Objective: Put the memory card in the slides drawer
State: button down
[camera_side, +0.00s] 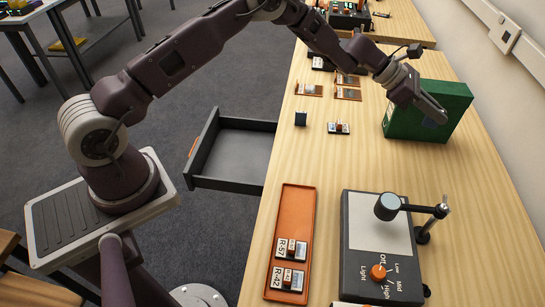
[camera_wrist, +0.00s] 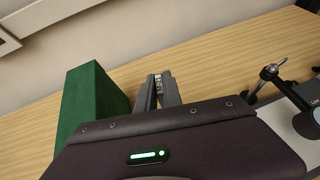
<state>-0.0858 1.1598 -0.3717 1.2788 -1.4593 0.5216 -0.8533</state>
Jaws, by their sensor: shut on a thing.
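My gripper (camera_side: 436,108) is at the right of the table, in front of the green box. In the wrist view its fingers (camera_wrist: 158,90) are close together on a small dark thing with a white printed label (camera_wrist: 158,80). Most of that thing is hidden, so I cannot tell for certain whether it is the memory card. A dark grey drawer (camera_side: 228,183) with an orange handle stands pulled out at the table's left edge, and its visible floor is bare. I cannot read any label naming it as the slides drawer.
The green box (camera_side: 455,95) stands close by my gripper; it also shows in the wrist view (camera_wrist: 92,105). An orange tray (camera_side: 298,205) holds labelled pieces. Small items (camera_side: 301,119) (camera_side: 339,128) lie mid-table.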

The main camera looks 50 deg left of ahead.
jog(key=s+a+f, duration=0.2)
jog(key=s+a, duration=0.1)
jog(key=a, duration=0.7)
notch_tip(320, 180, up, 2)
jog(key=n+t+y, duration=0.2)
send_over(256, 158)
notch_tip(256, 158, down, 26)
jog(key=shift+f, duration=0.2)
jog(key=shift+s+h, duration=0.1)
jog(key=shift+h, duration=0.2)
jog(key=c, duration=1.8)
grip_release()
jog(key=shift+f, duration=0.1)
jog(key=shift+c, duration=0.2)
jog(key=o, duration=0.3)
jog(key=shift+o, duration=0.2)
